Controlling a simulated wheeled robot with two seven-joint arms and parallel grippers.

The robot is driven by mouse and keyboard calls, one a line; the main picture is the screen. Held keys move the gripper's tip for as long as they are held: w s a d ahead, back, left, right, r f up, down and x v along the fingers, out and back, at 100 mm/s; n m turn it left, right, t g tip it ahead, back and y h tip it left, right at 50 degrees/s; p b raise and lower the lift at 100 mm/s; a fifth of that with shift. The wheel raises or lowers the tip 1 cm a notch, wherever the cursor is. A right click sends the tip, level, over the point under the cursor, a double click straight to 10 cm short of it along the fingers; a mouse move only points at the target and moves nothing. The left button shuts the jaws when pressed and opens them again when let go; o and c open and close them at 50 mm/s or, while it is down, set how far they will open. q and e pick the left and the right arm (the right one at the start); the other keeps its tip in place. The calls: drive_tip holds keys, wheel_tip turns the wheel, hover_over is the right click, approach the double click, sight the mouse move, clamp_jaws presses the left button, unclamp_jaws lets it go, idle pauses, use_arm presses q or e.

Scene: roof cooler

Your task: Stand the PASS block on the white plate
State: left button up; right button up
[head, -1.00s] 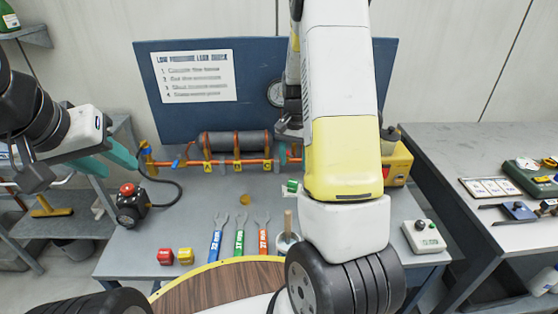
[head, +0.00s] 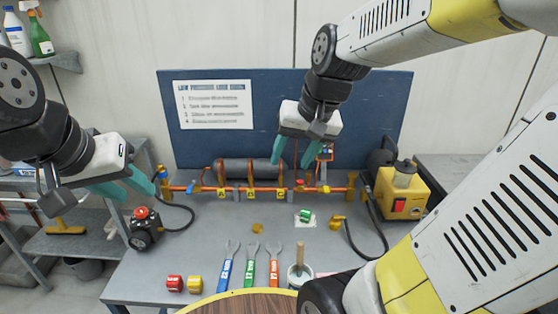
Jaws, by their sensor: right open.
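A small green block with a pale marking (head: 305,214), probably the PASS block, is on or over a small white plate (head: 311,222) at the back middle of the bench. Its lettering is too small to read, and I cannot tell whether it stands upright or lies tilted. My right gripper (head: 294,162) is open and empty, above and behind the green block, in front of the blue board. The block is clear of its fingers. My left gripper (head: 128,190) is at the left, its teal fingers apart and empty, far from the plate.
A red block (head: 174,283) and a yellow block (head: 195,284) sit at the front left. Several wrenches (head: 250,263) and a pot with a wooden handle (head: 300,274) lie to their right. An orange pipe assembly (head: 250,190) runs along the back. A yellow pump (head: 403,190) stands right.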

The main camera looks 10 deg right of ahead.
drive_tip(key=s+a+r+n+t, duration=0.1)
drive_tip(key=s+a+r+n, duration=0.1)
drive_tip(key=s, duration=0.5)
drive_tip(key=shift+s+a+t, duration=0.15)
drive_tip(key=shift+t, duration=0.15)
idle(0.8)
